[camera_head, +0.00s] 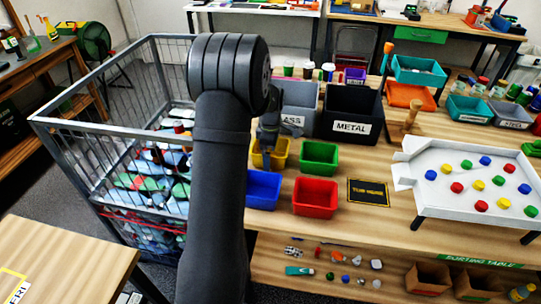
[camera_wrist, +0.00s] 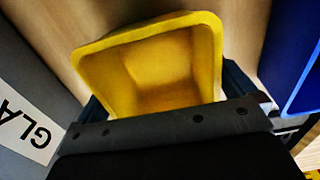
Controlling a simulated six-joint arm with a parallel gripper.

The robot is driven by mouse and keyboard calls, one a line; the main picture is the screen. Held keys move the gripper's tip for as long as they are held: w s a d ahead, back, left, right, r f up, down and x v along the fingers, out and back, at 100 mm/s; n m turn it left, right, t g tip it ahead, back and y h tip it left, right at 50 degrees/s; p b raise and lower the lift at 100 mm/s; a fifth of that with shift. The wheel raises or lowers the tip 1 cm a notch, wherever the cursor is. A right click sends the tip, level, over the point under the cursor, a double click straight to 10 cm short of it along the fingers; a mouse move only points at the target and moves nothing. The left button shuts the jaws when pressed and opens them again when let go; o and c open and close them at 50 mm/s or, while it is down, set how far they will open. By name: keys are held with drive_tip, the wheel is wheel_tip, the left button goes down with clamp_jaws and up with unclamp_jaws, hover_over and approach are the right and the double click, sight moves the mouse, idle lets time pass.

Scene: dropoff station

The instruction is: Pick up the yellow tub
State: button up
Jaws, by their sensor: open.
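The yellow tub (camera_head: 277,160) stands on the wooden table, left of the green tub and behind the blue tub, partly hidden by my arm in the head view. In the wrist view the yellow tub (camera_wrist: 160,68) fills the middle and looks empty. My gripper (camera_head: 268,150) is right over it, pointing down. In the wrist view dark fingers of my gripper (camera_wrist: 165,95) show at the left and right sides of the tub, with the tub between them. I cannot tell whether they touch it.
A green tub (camera_head: 319,157), a red tub (camera_head: 315,197) and a blue tub (camera_head: 263,188) stand close by. Behind are a grey bin (camera_head: 299,95) and a black METAL bin (camera_head: 352,110). A wire cage (camera_head: 120,120) with bottles stands left. A white sorting tray (camera_head: 440,203) is on the right.

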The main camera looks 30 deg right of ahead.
drive_tip(key=c, duration=0.8)
drive_tip(key=shift+r, duration=0.1)
